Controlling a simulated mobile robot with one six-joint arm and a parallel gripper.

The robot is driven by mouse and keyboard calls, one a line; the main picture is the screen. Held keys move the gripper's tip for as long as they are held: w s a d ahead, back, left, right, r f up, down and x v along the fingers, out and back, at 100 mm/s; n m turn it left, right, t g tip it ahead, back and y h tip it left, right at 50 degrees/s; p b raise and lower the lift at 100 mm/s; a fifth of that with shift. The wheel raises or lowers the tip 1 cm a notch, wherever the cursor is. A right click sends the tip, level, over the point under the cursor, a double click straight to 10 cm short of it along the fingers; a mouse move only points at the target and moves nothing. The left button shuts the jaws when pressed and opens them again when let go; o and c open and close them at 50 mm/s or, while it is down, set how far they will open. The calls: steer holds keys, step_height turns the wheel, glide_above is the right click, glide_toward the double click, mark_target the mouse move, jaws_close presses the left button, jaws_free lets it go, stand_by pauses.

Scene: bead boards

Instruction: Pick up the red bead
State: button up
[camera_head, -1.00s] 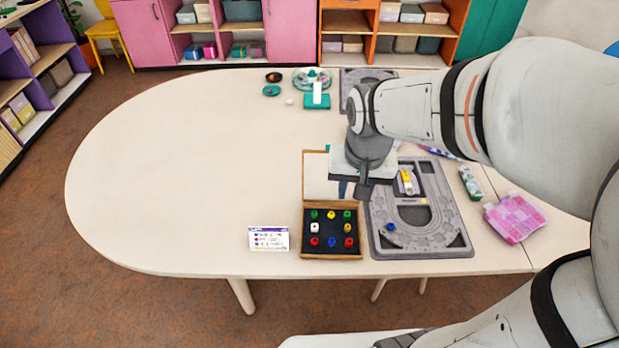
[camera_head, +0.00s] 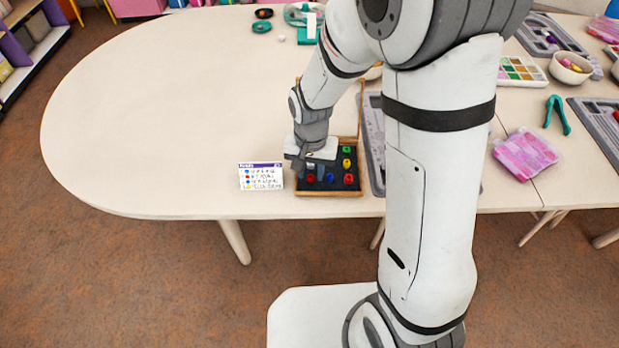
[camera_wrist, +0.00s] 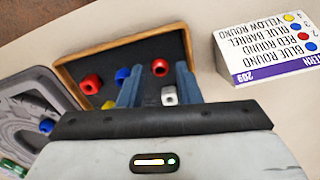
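The wooden bead box (camera_head: 329,194) with a dark lining stands near the table's front edge and holds several coloured beads. One red bead (camera_head: 310,178) is at its front left corner, and another red bead (camera_head: 348,179) is at its front right. In the wrist view, a red bead (camera_wrist: 160,67) shows between and beyond my fingertips; another red bead (camera_wrist: 90,84) lies outside them. My gripper (camera_wrist: 158,80) is open and empty over the box's left side. A white bead (camera_wrist: 169,95) sits between the fingers, nearer the palm. In the head view, my gripper (camera_head: 311,168) partly hides the left beads.
A pattern card (camera_head: 261,176) stands just left of the box. The box's raised lid is behind my arm. A grey bead board (camera_head: 374,140) lies to the right, largely hidden by my arm.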

steer(key=shift+f, duration=0.75)
steer(key=shift+c, duration=0.4)
jaws_close()
steer(key=shift+r, duration=0.1)
